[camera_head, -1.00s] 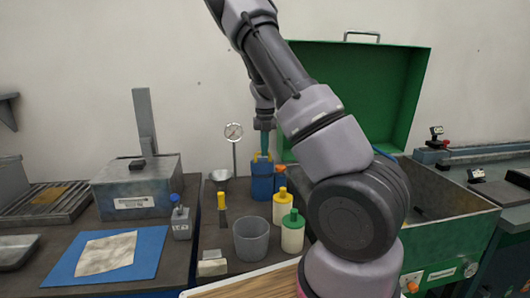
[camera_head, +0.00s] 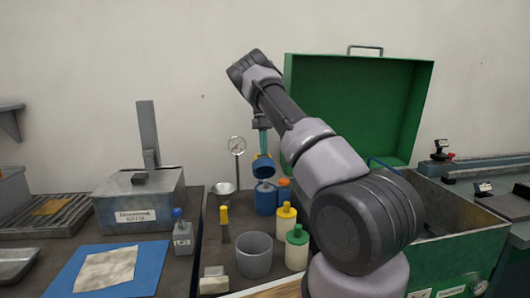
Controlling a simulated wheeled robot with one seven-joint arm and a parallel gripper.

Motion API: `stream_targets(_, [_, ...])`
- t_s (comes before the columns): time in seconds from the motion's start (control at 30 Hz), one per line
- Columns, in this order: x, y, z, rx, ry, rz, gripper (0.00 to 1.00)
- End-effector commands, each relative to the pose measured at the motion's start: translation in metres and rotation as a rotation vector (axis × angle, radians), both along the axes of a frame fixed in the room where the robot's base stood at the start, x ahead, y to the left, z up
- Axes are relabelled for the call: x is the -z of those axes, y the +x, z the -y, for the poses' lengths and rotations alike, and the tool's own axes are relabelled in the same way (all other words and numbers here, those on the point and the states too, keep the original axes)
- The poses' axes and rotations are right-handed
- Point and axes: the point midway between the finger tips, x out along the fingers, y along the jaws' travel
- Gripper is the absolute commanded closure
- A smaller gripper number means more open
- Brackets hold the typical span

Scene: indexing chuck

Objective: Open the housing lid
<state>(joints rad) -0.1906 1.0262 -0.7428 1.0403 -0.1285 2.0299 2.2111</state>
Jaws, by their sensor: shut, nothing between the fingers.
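The green housing (camera_head: 455,275) is an open-topped box at the right. Its large green lid (camera_head: 350,105) stands upright behind it, with a metal handle (camera_head: 366,49) on the top edge. My gripper (camera_head: 262,151) points down left of the lid, above the far part of the bench. Its teal fingers look shut. A dark blue cap-like piece (camera_head: 263,170) shows just under the fingertips, above a blue canister (camera_head: 265,200); I cannot tell what supports this piece. My forearm hides part of the housing and the lid's lower edge.
Yellow-capped (camera_head: 286,222) and green-capped (camera_head: 296,250) bottles and a grey cup (camera_head: 254,256) stand below my arm. A gauge (camera_head: 237,146) stands behind. A grey metal box (camera_head: 140,205) and a blue mat (camera_head: 75,270) are at the left.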

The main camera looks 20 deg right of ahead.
Motion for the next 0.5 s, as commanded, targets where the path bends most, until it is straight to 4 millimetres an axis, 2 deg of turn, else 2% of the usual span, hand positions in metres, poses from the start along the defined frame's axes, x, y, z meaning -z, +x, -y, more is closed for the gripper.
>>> stream_targets(0.2, [0.008,0.025,0.006,0.000,0.000,0.001,1.00])
stream_targets(0.5, [0.018,0.047,0.010,-0.001,0.000,0.001,1.00])
